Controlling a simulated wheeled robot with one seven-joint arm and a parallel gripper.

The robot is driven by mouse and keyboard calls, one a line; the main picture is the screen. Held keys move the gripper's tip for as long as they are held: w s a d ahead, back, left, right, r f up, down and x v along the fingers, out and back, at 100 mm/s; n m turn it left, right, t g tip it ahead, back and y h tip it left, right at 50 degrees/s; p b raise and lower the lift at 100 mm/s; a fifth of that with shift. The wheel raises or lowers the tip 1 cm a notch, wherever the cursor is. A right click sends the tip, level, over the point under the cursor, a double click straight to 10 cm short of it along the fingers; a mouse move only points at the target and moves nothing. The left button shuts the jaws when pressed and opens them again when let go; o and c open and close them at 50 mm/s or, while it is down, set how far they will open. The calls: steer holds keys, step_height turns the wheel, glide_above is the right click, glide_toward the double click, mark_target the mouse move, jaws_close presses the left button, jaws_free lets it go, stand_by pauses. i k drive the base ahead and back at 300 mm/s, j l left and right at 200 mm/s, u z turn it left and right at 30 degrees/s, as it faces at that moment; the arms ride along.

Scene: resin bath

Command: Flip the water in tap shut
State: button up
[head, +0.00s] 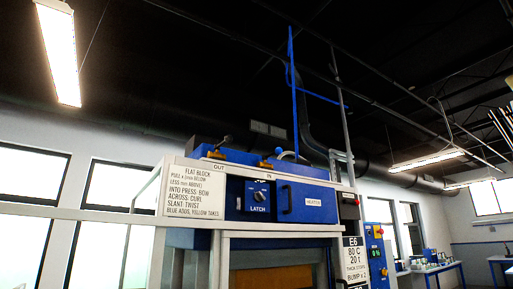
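The blue cabinet (310,203) of a press stands in the lower middle of the head view. On its top edge are two small brass-coloured fittings. The left one, the water out tap (217,153), is by a label reading OUT, with a dark lever tilted up beside it. The right one, the water in tap (267,157), is by a label reading IN. It is small and partly hidden, and I cannot tell how its lever lies. My gripper is not in view.
A white instruction sign (203,187) hangs at the machine's left front. A latch knob (257,196) and a heater panel (313,202) are on the cabinet front. Blue and grey pipes (294,90) rise behind it. A blue control box (377,255) stands at right, with benches beyond.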

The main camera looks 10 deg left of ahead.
mark_target(278, 150)
steer(key=k+j, duration=0.1)
steer(key=j, duration=0.3)
steer(key=k+j, duration=0.15)
steer(key=j, duration=0.3)
steer(key=k+j, duration=0.1)
steer(key=j, duration=0.3)
steer(key=k+j, duration=0.15)
steer(key=j, duration=0.25)
steer(key=u, duration=0.45)
steer(key=i+l+u, duration=0.15)
steer(key=l+u, duration=0.9)
steer(key=l, duration=1.8)
steer(key=i, duration=0.1)
